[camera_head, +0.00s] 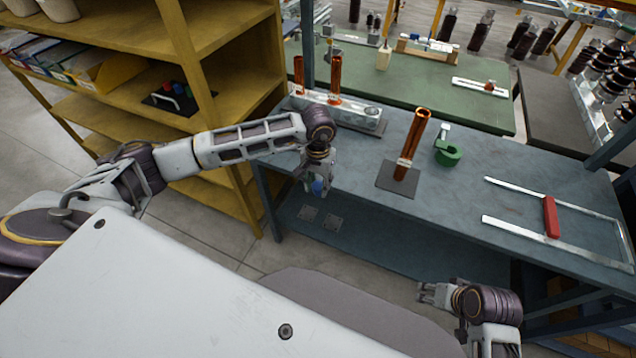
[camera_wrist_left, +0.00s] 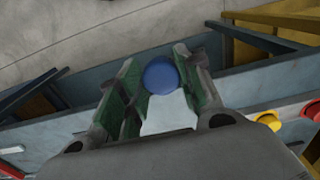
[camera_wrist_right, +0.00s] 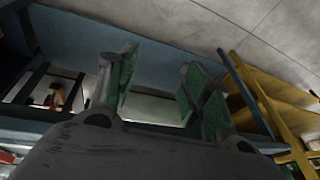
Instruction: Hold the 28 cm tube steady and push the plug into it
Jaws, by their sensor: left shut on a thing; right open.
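A tall orange-brown tube (camera_head: 414,144) stands upright on a dark square plate (camera_head: 384,183) on the blue-grey bench, with a pale band near its lower part. My left gripper (camera_head: 314,178) is shut on a blue plug (camera_head: 318,187) beyond the bench's front edge, left of the tube and apart from it. In the left wrist view the plug's round blue face (camera_wrist_left: 161,77) shows between the green-lined fingers. My right gripper (camera_head: 432,293) is open and empty, in front of the bench and lower right of the tube; its spread fingers show in the right wrist view (camera_wrist_right: 155,88).
A clear rack (camera_head: 370,114) with two shorter-looking orange tubes is at the bench's back left. Yellow shelves (camera_head: 228,75) stand left.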

